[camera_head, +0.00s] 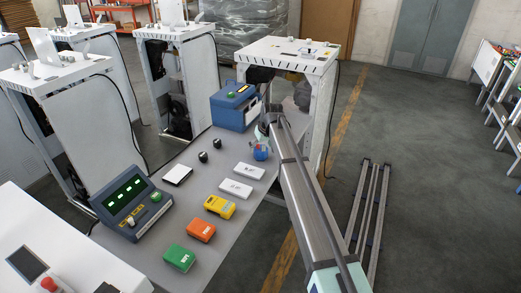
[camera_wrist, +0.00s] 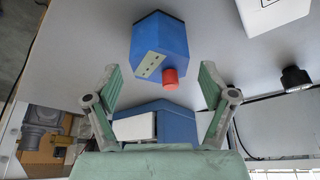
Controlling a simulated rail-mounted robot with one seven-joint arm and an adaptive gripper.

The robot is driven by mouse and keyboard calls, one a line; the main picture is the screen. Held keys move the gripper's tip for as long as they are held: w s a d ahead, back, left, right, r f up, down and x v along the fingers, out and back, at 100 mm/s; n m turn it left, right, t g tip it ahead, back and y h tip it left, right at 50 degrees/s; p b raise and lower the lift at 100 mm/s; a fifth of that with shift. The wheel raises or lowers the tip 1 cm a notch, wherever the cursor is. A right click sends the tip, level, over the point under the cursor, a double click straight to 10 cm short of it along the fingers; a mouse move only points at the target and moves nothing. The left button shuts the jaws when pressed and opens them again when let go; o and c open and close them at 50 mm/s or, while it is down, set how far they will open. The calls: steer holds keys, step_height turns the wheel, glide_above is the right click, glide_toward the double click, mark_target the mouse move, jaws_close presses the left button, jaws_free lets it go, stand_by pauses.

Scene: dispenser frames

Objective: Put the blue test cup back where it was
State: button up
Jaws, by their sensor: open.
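The blue test cup (camera_wrist: 157,42) is an angular blue body with a small pale panel and a red round part on one side. In the wrist view it lies beyond my fingertips, apart from them, over the grey tabletop. In the head view the small blue cup (camera_head: 260,153) with a bit of red shows at the table's right edge, just below my gripper (camera_head: 268,124). In the wrist view my gripper (camera_wrist: 160,82) is open, with nothing between its fingertips. I cannot tell whether the cup's base rests flat on the table.
A blue instrument box (camera_head: 234,106) stands at the table's back, beside a white dispenser frame (camera_head: 297,55). White boxes (camera_head: 235,188), black knobs (camera_head: 203,156), and yellow (camera_head: 219,206), orange (camera_head: 201,230) and green (camera_head: 179,258) boxes stand nearby. A dark console (camera_head: 131,204) is at left.

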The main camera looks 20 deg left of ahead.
steer(key=b+v, duration=0.2)
steer(key=v, duration=0.8)
steer(key=shift+d, duration=0.1)
steer(key=s+d+f+m+h, duration=0.15)
steer(key=s+d+f, duration=0.25)
steer(key=d+f, duration=0.7)
steer(key=s+d+f+m, duration=0.3)
steer(key=d+f, duration=0.5)
steer(key=d, duration=0.5)
steer(key=s+d+f+m+g+h, duration=0.1)
steer(key=s+d+f+m, duration=0.1)
steer(key=s+d+f, duration=0.55)
steer(key=s+d+f+m+g, duration=0.1)
steer(key=s+d+f, duration=0.4)
steer(key=s+d, duration=0.5)
steer(key=s+d+f+m+g, duration=0.1)
steer(key=s+d+f+m, duration=0.15)
steer(key=s+d, duration=0.55)
steer(key=s+f+g, duration=0.3)
steer(key=s+f, duration=0.6)
steer(key=s, duration=0.5)
steer(key=s+f+g, duration=0.3)
steer(key=s+f, duration=0.7)
steer(key=s, duration=0.4)
steer(key=shift+g+h, duration=0.3)
steer(key=shift+h, duration=0.05)
